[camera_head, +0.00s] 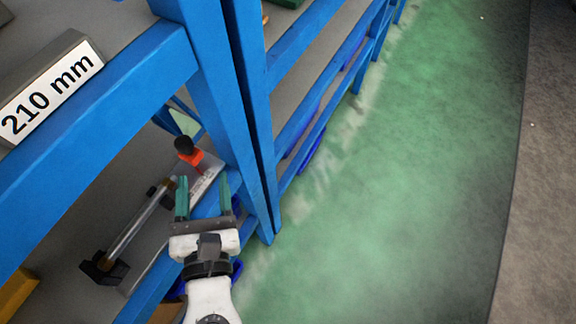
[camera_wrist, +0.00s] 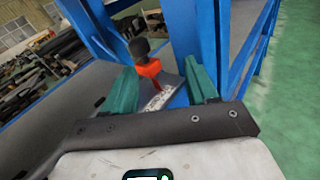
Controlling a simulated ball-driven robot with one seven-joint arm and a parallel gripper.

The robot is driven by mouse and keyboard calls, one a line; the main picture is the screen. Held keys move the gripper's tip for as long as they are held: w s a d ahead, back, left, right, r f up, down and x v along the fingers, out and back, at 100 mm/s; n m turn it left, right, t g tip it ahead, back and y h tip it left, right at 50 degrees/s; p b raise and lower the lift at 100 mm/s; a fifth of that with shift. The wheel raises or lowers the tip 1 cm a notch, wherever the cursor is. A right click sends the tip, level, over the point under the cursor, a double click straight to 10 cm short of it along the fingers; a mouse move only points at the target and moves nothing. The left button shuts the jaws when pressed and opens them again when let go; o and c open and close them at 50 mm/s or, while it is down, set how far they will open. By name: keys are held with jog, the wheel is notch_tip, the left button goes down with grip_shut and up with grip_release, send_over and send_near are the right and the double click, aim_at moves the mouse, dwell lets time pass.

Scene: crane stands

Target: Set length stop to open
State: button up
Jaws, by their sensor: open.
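The length stop (camera_head: 200,164) stands on the lower shelf of the blue rack. It has an orange-red lever with a black knob (camera_head: 184,144) above a grey marked plate (camera_head: 206,178). In the wrist view the orange lever (camera_wrist: 149,68) and its black knob (camera_wrist: 139,47) stand upright, beyond and between the fingers. My gripper (camera_head: 204,198) is open and empty, its two green fingers pointing toward the stop. The fingers look apart from the lever. The lower part of the lever's mount is hard to make out.
A clear rod (camera_head: 137,224) with a black end block (camera_head: 104,267) lies left of the stop. Blue rack posts (camera_head: 222,90) stand close on the right. A "210 mm" block (camera_head: 48,86) sits on the upper shelf. Green floor (camera_head: 400,190) is clear at right.

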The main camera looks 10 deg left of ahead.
jog(key=w+d+f+m+g+h+p, duration=0.1)
jog(key=w+d+f+m+h, duration=0.1)
jog(key=d+m, duration=0.3)
jog(key=w+d+f+m+g+h+p, duration=0.2)
jog(key=d+m, duration=0.4)
jog(key=d, duration=0.5)
jog(key=w+d+f+m+g+h+p, duration=0.2)
jog(key=d+m+h, duration=0.3)
jog(key=d, duration=0.3)
jog(key=shift+w+f+m, duration=0.35)
jog(key=shift+w+m, duration=0.05)
jog(key=shift+w, duration=0.3)
